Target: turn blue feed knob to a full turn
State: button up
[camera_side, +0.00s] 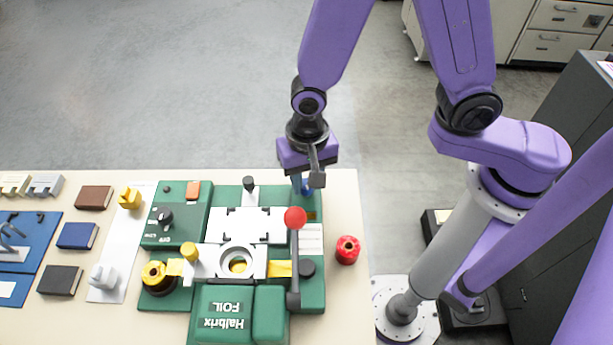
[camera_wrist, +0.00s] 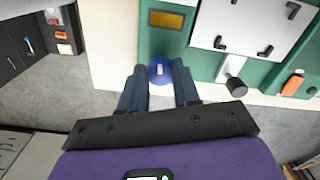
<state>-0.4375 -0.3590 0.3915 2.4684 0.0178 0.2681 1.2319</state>
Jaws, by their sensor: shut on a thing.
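The blue feed knob (camera_wrist: 160,71) sits at the edge of the green foil machine, below a small amber display, in the wrist view. A pale mark shows on its face. My gripper (camera_wrist: 160,78) has one finger on each side of the knob and is shut on it. In the side view, my gripper (camera_side: 306,184) points down at the back right corner of the green machine (camera_side: 262,190). There the knob (camera_side: 308,187) is mostly hidden behind the fingers.
A lever with a red ball (camera_side: 295,217) stands just in front of my gripper. A black-topped post (camera_side: 250,184) is to its left. A red spool (camera_side: 347,249) stands on the table at right. Small books (camera_side: 77,235) lie at left. Bare table surrounds the spool.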

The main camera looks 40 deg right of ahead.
jog(key=shift+m, duration=0.4)
jog(key=o, duration=1.1)
jog(key=shift+c, duration=0.2)
jog(key=shift+r, duration=0.15)
notch_tip(320, 180, up, 17)
jog(key=shift+s+d+r, duration=0.1)
